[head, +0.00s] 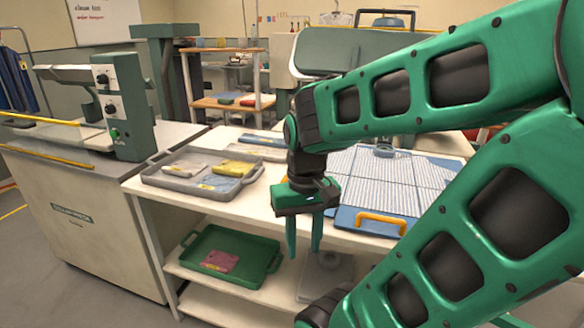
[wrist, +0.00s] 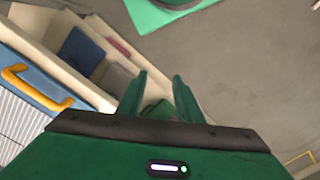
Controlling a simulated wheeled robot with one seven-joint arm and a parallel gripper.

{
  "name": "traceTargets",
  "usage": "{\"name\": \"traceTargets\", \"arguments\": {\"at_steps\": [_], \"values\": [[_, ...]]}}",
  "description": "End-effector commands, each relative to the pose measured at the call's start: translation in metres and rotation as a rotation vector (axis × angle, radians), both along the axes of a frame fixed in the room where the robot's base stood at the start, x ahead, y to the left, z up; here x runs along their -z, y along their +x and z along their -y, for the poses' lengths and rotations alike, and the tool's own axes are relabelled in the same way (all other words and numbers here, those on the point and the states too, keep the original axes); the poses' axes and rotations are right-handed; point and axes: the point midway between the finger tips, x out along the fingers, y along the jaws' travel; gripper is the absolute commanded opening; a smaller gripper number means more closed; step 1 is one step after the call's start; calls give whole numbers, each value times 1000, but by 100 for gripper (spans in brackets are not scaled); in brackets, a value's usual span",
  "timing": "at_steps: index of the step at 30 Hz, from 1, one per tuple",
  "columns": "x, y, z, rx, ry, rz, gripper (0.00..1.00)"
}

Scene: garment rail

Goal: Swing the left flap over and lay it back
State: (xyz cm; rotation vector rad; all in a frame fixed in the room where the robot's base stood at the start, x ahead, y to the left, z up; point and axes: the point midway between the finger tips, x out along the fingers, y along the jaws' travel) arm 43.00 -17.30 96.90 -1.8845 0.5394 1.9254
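A blue folding board (head: 349,219) lies on the table with a white-and-blue striped garment (head: 385,185) spread over its panels. An orange handle (head: 381,224) sits on the blue panel at the board's front edge; it also shows in the wrist view (wrist: 38,90). I cannot tell for sure which panel is the left flap; my arm hides part of the board. My gripper (head: 303,245) points down, left of the handle and apart from the board. In the wrist view its fingers (wrist: 160,80) are apart with nothing between them.
A grey tray (head: 187,186) with folded cloths stands on the table at left. A green tray (head: 247,283) with a pink cloth is on the shelf below. A press machine (head: 120,105) stands further left. The floor in front of the table (wrist: 230,75) looks mostly clear.

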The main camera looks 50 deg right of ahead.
Motion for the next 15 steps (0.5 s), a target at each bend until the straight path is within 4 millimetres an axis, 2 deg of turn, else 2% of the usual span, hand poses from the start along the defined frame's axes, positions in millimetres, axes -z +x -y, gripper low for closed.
{"name": "traceTargets", "arguments": {"at_steps": [9, 11, 13, 15], "values": [[0, 0, 0, 0, 0, 0, 32], [-5, -7, 2, 7, -2, 15, 32], [-11, 0, 9, 35, -14, 33, 32], [-18, 20, 25, 88, -35, 57, 32]]}}
